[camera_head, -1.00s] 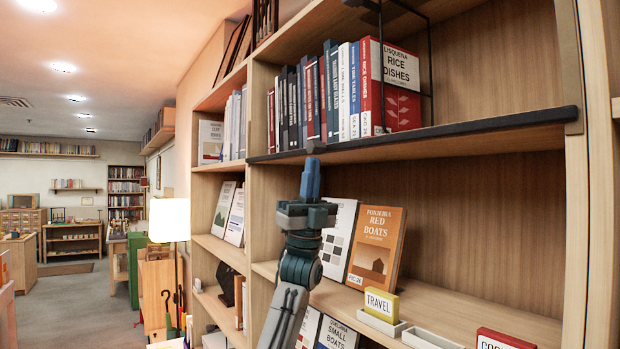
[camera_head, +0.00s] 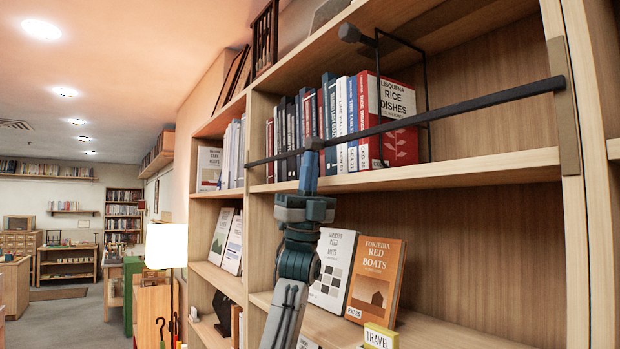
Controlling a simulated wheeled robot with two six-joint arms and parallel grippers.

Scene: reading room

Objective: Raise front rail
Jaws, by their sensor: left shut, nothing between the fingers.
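The front rail (camera_head: 470,105) is a dark bar across the front of the upper shelf (camera_head: 480,172). It now stands clear above the shelf edge, crossing in front of the row of books. Its right end meets a metal bracket (camera_head: 563,105) on the upright. My left gripper (camera_head: 313,150) points up with closed fingers, its tip at the underside of the rail, apparently touching it. Nothing is between the fingers. The books (camera_head: 330,110) stand upright behind the rail. My right gripper is not in view.
A thin black wire frame (camera_head: 428,90) stands at the right end of the books. On the lower shelf are the Red Boats book (camera_head: 376,278), a white book (camera_head: 333,270) and a yellow Travel block (camera_head: 379,337). The upper shelf's right part is empty.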

